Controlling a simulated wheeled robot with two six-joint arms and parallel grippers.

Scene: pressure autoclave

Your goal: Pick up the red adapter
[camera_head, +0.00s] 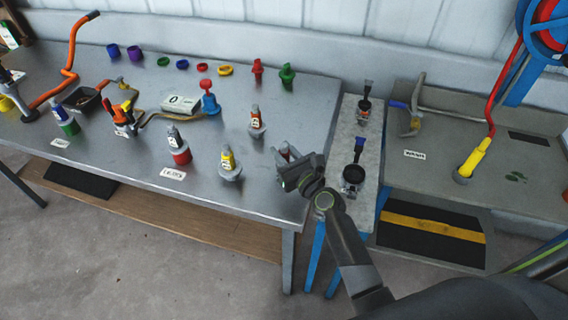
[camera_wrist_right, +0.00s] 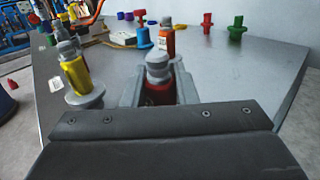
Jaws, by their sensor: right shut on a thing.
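My right gripper (camera_head: 290,168) is at the right end of the steel table, near its front corner. It is shut on a red adapter with a grey stepped top; the top shows just beyond the jaws in the head view (camera_head: 287,151). In the right wrist view the red adapter (camera_wrist_right: 158,92) stands upright between the two fingers of the right gripper (camera_wrist_right: 160,88). Its lower part is hidden behind the gripper body, so I cannot tell whether it touches the table. My left gripper is not in view.
A yellow adapter (camera_head: 229,164), an orange one (camera_head: 256,122) and another red one (camera_head: 178,146) stand left of the gripper. Red (camera_head: 257,70) and green (camera_head: 287,74) fittings stand at the back. A narrow bench (camera_head: 352,125) with black fittings is to the right.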

